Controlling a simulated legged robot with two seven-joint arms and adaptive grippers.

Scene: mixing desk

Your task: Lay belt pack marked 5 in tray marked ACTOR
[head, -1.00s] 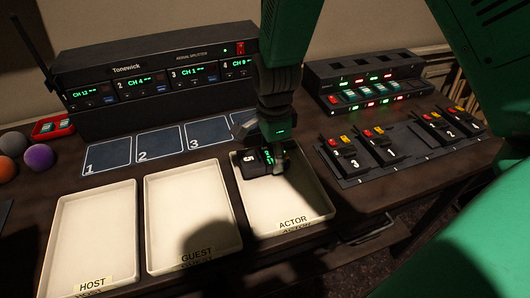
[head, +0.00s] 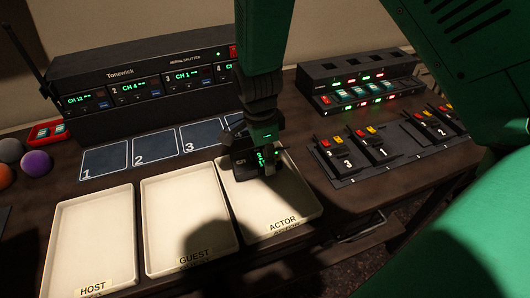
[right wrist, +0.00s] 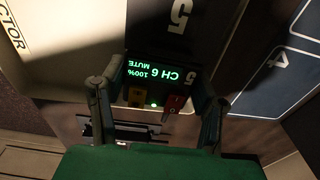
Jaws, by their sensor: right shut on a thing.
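The belt pack marked 5 (head: 241,172) is a dark box with a green-lit display. My right gripper (head: 263,166) is shut on it, at the back part of the cream tray marked ACTOR (head: 290,205). In the right wrist view the pack (right wrist: 152,72) shows "CH 6", "100%" and "MUTE", a yellow and a red switch, and a white 5. The fingers of the right gripper (right wrist: 158,108) press its two sides. I cannot tell whether the pack touches the tray floor. My left gripper is out of view.
Trays marked GUEST (head: 185,215) and HOST (head: 92,235) stand to the left. Numbered blue pads (head: 104,160) lie behind, before the Tonewick rack (head: 150,90). A charger (head: 365,92) and a holder with several belt packs (head: 385,150) stand at the right.

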